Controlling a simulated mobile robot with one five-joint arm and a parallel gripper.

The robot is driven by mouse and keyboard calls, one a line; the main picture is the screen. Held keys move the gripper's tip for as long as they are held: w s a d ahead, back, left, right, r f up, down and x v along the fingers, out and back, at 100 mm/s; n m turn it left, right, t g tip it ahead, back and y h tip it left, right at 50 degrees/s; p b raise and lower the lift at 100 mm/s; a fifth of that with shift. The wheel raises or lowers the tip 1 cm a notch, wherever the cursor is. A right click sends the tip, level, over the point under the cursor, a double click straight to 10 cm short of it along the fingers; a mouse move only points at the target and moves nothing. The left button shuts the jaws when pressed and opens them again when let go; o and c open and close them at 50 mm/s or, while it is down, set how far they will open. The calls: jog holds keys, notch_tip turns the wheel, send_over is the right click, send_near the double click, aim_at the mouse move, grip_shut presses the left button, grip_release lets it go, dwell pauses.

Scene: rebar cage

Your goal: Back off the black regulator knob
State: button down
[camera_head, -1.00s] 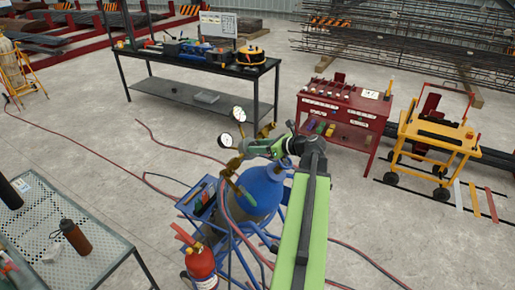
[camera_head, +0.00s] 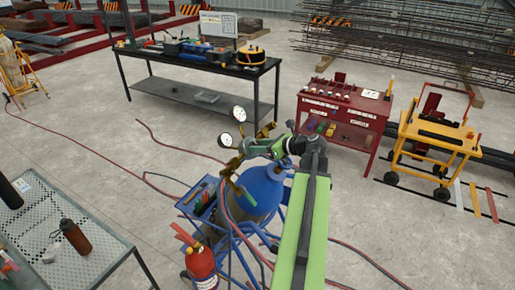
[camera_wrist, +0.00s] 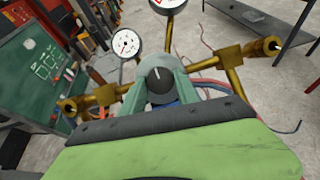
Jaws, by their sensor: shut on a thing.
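The black regulator knob (camera_wrist: 159,84) has a white line on its face and sits between my gripper's jaws in the wrist view. My gripper (camera_wrist: 158,76) is shut on it; the green fingers stand on both sides. The brass regulator body (camera_wrist: 215,62) spreads to both sides. Two white dial gauges show past the knob, one at upper left (camera_wrist: 125,43) and one at the top (camera_wrist: 167,5). In the head view, my gripper (camera_head: 256,147) is at the brass regulator (camera_head: 232,165), above the blue cylinder (camera_head: 262,187). The knob is hidden there.
A blue cylinder cart (camera_head: 238,240) carries the cylinder and a red fire extinguisher (camera_head: 201,265). Red hoses (camera_head: 350,252) lie on the floor.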

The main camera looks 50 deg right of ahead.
jog(key=shift+n+y, duration=0.3)
jog(key=shift+n, duration=0.3)
jog(key=n, duration=0.2)
jog(key=n+y, duration=0.1)
jog(key=n, duration=0.1)
jog(key=shift+w+d+r+n+y, duration=0.1)
jog(key=shift+d+r+n+y, duration=0.1)
jog(key=shift+n+y, duration=0.1)
jog(key=n+g, duration=0.1)
jog(key=n, duration=0.2)
jog(key=n+y+p, duration=0.1)
jog(key=n, duration=0.3)
jog(key=shift+g+y+p, duration=0.3)
jog(key=shift+g, duration=0.1)
jog(key=n+g+p, duration=0.1)
jog(key=n, duration=0.2)
jog(key=n+p, duration=0.1)
jog(key=n, duration=0.2)
jog(key=shift+g+y, duration=0.3)
jog(key=shift+g, duration=0.1)
jog(key=n+g+p, duration=0.1)
jog(key=n, duration=0.2)
jog(key=n+p, duration=0.2)
jog(key=shift+f+n+g, duration=0.1)
jog(key=shift+n+g, duration=0.3)
jog(key=c, duration=0.9)
grip_release()
